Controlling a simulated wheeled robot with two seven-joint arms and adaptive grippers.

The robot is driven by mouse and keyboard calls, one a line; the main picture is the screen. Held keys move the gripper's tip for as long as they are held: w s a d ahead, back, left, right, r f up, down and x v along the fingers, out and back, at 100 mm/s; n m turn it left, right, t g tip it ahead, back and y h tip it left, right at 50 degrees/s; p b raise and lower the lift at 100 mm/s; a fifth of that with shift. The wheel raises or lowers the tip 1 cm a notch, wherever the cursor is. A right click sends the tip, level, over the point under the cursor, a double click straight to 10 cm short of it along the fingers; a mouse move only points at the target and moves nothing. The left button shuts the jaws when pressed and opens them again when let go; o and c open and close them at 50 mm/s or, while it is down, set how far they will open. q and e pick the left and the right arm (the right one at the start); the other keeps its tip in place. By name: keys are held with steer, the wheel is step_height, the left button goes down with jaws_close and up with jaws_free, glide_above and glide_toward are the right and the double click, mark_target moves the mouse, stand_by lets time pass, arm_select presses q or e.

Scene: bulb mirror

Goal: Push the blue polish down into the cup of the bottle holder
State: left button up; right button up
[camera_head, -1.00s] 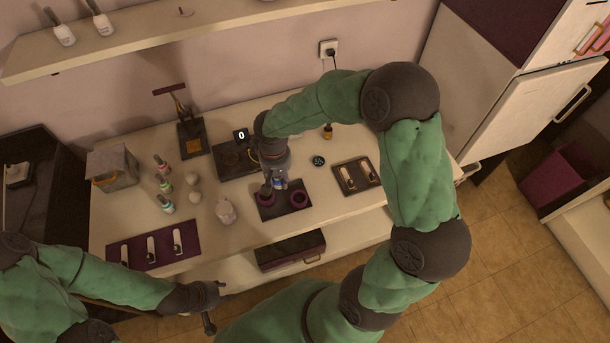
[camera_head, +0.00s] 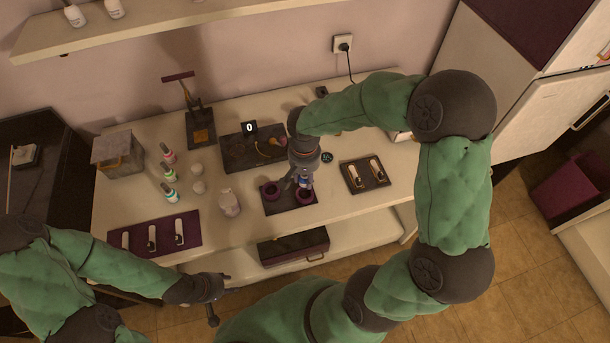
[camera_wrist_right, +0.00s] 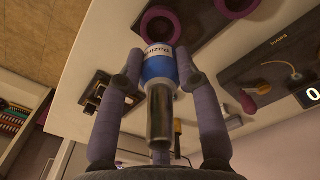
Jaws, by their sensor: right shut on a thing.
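The blue polish (camera_wrist_right: 160,72), a bottle with a blue and white label and a grey cap, is between the two fingers of my right gripper (camera_wrist_right: 158,82), which is shut on it. In the head view the polish (camera_head: 304,182) is at the right-hand purple cup (camera_head: 305,197) of the dark bottle holder (camera_head: 287,208). I cannot tell whether its base is inside the cup or just above it. The left-hand purple cup (camera_head: 271,190) looks empty. My left gripper (camera_head: 222,298) is in front of the table, fingers spread, empty.
A pale jar (camera_head: 229,203) stands left of the holder. A dark tray (camera_head: 364,174) with two tools lies to its right. Behind are a dark plate (camera_head: 237,152) and a display reading 0 (camera_head: 249,128). Several bottles and a purple mat (camera_head: 196,217) are further left.

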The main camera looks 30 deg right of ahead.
steer(key=shift+f+b, duration=2)
steer(key=shift+f, duration=0.65)
steer(key=shift+f+b, duration=1.15)
steer(key=o, duration=1.2)
steer(key=shift+o, duration=0.2)
steer(key=shift+r, duration=0.1)
step_height(320, 180, up, 12)
steer(key=shift+f, duration=0.1)
